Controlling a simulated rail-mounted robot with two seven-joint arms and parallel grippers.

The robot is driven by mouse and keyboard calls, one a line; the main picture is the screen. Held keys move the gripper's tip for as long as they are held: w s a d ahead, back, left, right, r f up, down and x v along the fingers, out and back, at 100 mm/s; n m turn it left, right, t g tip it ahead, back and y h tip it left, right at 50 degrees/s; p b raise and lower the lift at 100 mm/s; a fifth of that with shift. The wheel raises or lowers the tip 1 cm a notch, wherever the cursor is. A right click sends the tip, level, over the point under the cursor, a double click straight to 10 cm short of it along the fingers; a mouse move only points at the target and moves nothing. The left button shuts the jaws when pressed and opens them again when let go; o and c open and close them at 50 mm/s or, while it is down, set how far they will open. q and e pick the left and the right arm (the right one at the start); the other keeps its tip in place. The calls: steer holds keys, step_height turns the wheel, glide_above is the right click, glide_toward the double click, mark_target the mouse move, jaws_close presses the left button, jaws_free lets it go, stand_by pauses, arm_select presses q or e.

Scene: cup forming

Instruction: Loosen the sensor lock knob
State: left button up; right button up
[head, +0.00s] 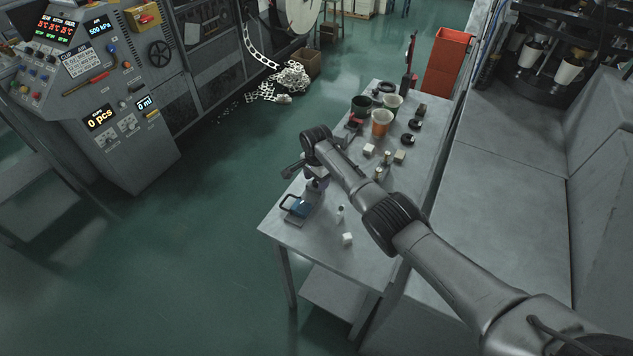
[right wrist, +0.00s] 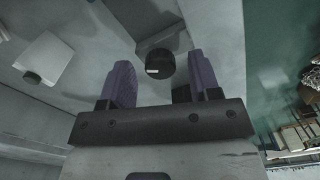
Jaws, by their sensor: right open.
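In the right wrist view a round black knob (right wrist: 154,63) with a short white mark on it shows between my right fingertips. It looks like the sensor lock knob. My right gripper (right wrist: 163,75) is open, with one purple finger on each side of the knob. I see no contact, and the distance left to the knob is hard to judge. In the head view my right gripper (head: 317,180) is low over the near part of the grey table (head: 290,240). The knob cannot be made out there. My left gripper is not in view.
Several cups, one orange (head: 381,125), stand farther back.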

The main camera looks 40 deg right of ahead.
steer(key=shift+f, duration=0.25)
steer(key=c, duration=0.9)
